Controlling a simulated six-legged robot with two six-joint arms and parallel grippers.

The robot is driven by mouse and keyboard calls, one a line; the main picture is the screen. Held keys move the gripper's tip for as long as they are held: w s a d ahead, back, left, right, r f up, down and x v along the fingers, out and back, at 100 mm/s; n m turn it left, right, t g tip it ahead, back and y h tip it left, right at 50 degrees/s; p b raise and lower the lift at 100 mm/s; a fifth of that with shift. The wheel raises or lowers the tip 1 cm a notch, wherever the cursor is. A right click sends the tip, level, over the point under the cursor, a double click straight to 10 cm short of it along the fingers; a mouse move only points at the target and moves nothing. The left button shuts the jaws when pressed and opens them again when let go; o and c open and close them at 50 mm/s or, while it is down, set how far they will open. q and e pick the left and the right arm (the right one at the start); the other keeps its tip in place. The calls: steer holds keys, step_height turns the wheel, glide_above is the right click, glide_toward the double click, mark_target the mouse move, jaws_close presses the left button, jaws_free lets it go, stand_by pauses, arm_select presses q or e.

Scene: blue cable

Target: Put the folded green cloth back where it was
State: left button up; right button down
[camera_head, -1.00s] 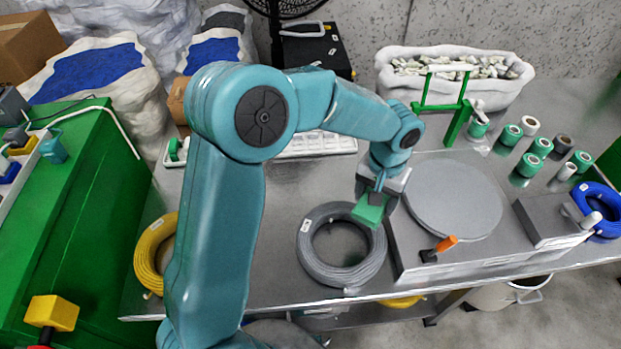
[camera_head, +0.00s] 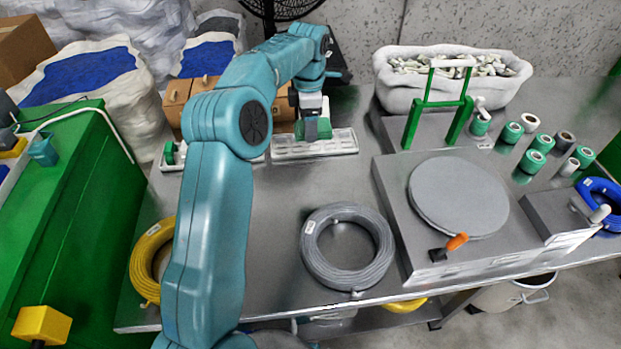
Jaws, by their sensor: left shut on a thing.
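My left gripper (camera_head: 311,122) is at the back of the steel table, shut on the folded green cloth (camera_head: 324,128). The gripper hides part of the cloth. They are over the right half of a white slotted tray (camera_head: 292,150). I cannot tell whether the cloth touches the tray or hangs just above it. My right gripper is not in view.
A grey cable coil (camera_head: 347,279) and a yellow coil (camera_head: 146,262) lie near the table's front. A round grey turntable (camera_head: 458,196) and a green frame (camera_head: 411,122) stand to the right. Cardboard boxes (camera_head: 205,88) are behind the gripper. The steel table (camera_head: 275,215) is clear in the middle.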

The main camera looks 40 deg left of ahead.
mark_target(309, 181)
arm_select(q)
step_height(309, 181, down, 19)
steer(key=shift+w+r+b, duration=0.1)
steer(key=shift+r+b, duration=0.05)
steer(key=shift+b, duration=0.3)
steer(key=shift+r, duration=0.1)
steer(key=o, duration=1)
steer(key=shift+f, duration=0.25)
steer(key=shift+r, duration=0.1)
step_height(309, 181, up, 12)
steer(key=shift+r, duration=0.15)
